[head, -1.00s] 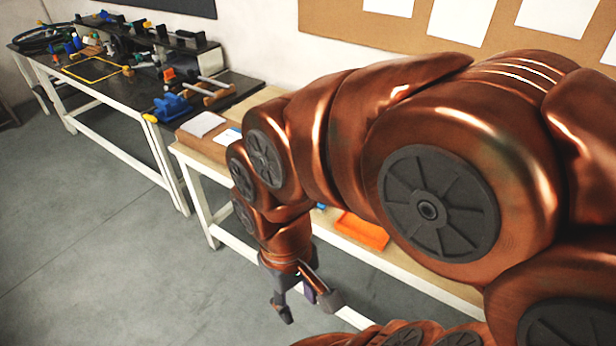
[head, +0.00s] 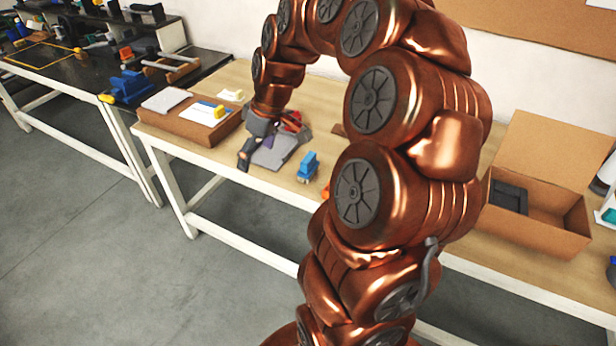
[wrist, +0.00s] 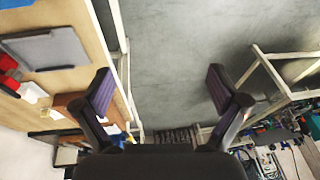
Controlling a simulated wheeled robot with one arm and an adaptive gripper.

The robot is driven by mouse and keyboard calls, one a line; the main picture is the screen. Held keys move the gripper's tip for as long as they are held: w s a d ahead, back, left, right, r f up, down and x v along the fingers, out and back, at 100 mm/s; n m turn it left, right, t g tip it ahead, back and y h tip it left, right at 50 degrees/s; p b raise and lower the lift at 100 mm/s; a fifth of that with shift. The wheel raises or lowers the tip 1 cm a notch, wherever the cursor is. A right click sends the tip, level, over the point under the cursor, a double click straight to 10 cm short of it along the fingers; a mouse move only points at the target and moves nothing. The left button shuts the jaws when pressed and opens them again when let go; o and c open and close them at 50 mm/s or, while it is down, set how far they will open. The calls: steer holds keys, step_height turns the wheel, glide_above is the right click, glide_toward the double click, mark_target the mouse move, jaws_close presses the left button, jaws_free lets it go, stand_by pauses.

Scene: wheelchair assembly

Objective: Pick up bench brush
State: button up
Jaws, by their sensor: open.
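I cannot pick out a bench brush for certain in either view. A small blue object with a yellowish-orange base (head: 308,166) stands on the wooden workbench, right of my gripper, but I cannot tell what it is. My gripper (head: 258,150) hangs over the front part of the bench near a flat grey panel (head: 276,152). In the wrist view, my gripper (wrist: 160,90) is open and empty, its fingers wide apart over the bench edge and floor. The grey panel also shows there at upper left (wrist: 45,48), beside a red object (wrist: 8,72).
A low brown box with papers (head: 190,118) lies left of my gripper. An open cardboard box (head: 560,225) with black items stands at the right. A black-topped bench (head: 60,65) with a blue vise (head: 126,87) and tools is at left. Grey floor (head: 90,230) is clear in front.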

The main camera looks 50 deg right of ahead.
steer(key=w+d+f+t+b, duration=0.1)
steer(key=w+d+f+b, duration=0.1)
steer(key=d+f, duration=0.5)
steer(key=t+h+b, duration=0.1)
steer(key=b, duration=0.1)
glide_above(309, 158)
steer(key=s, duration=0.3)
step_height(309, 158, down, 4)
steer(key=shift+w+d+p+x, duration=0.15)
steer(key=shift+p+x, duration=0.25)
steer(key=shift+x, duration=0.85)
steer(key=shift+w+d+p+x, duration=0.15)
steer(key=shift+p+x, duration=0.25)
steer(key=shift+x, duration=0.8)
steer(key=shift+s+d+p+x, duration=0.15)
steer(key=shift+p+x, duration=0.25)
steer(key=shift+x, duration=0.85)
steer(key=shift+w, duration=0.1)
steer(key=c, duration=1.2)
